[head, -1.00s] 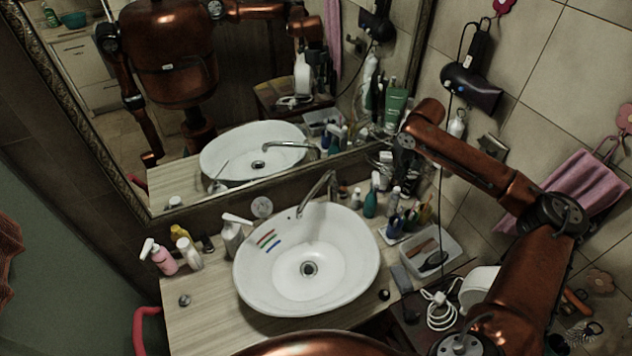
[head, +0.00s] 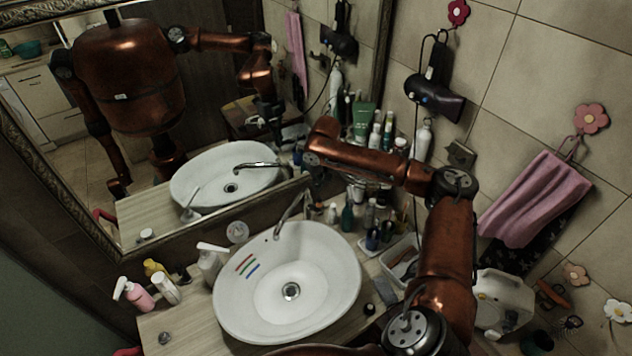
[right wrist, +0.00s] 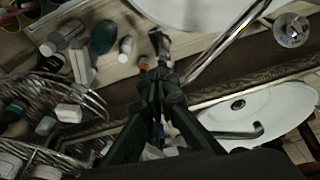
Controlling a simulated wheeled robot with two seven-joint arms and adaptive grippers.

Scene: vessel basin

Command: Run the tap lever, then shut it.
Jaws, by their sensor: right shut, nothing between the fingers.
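The chrome tap (head: 292,208) stands at the back of the white basin (head: 232,322), its spout arching over the bowl. I cannot make out its lever clearly, and no water stream shows. In the right wrist view the tap (right wrist: 228,42) is a bright slanting tube, with part of the basin (right wrist: 185,12) above. My right gripper (right wrist: 160,42) is shut and empty, left of the tap and apart from it in that picture. In the head view my right forearm reaches the mirror side behind the tap, and its gripper is mostly hidden. My left gripper shows no direct view.
Several bottles (head: 347,218) and a tray (head: 402,258) crowd the counter right of the tap. A wire rack (right wrist: 85,95) is close to my gripper. Soap bottles (head: 138,296) stand at the left. The mirror (head: 215,110) rises behind.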

